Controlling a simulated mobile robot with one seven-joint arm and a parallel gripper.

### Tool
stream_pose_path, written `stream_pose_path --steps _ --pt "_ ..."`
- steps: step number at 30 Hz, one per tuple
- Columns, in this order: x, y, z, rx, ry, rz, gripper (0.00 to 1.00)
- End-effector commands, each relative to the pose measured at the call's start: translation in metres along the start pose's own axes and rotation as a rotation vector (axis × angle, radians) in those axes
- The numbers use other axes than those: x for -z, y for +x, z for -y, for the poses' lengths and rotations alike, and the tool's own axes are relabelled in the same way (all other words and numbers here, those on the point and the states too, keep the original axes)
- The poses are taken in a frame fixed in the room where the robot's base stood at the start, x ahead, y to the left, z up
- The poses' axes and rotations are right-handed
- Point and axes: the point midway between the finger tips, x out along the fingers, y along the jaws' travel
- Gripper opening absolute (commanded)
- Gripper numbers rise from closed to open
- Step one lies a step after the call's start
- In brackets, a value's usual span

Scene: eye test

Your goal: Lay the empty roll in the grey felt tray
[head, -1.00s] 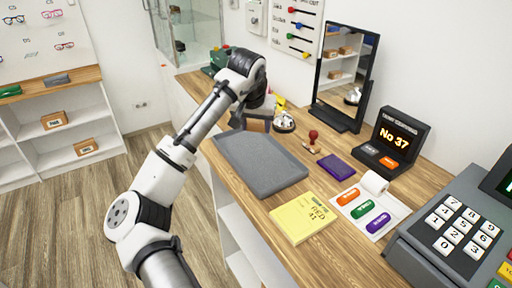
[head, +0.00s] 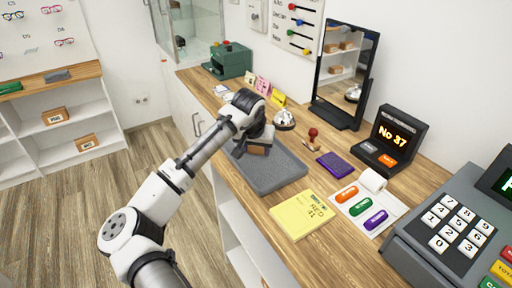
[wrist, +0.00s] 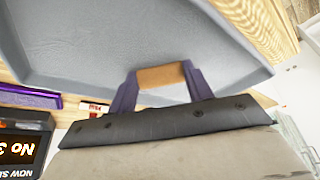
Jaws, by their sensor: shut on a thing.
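The empty roll (wrist: 160,75) is a short brown cardboard tube. It lies across between the purple fingertips of my gripper (wrist: 161,83), which is shut on it. The grey felt tray (head: 283,179) lies on the wooden counter, and no other thing shows in its visible part. In the head view my gripper (head: 256,149) is over the far part of the tray and hides some of it. In the wrist view the tray (wrist: 120,35) fills the background behind the roll. I cannot tell how large the gap between roll and tray is.
A yellow pad (head: 302,214) lies at the tray's near side. A silver bell (head: 284,120), a red-knobbed stamp (head: 312,137) and a purple pad (head: 335,165) stand to its right. A mirror (head: 343,80) stands behind. A white paper roll (head: 373,181) lies farther right.

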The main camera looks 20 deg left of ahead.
Motion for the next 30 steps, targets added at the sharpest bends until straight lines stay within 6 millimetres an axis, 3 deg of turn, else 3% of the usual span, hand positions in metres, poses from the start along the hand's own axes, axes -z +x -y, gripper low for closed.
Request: stream_pose_path --steps 1,6,17,20,30 --pt "0.0 0.001 0.0 0.0 0.0 0.0 0.53" --pt "0.0 0.001 0.0 0.0 0.0 0.0 0.72" --pt "0.001 -0.004 0.0 0.0 0.0 -0.001 0.72" --pt "0.001 -0.017 0.0 -0.001 0.0 -0.003 0.72" --pt "0.0 -0.089 -0.001 -0.001 0.001 -0.002 0.72"
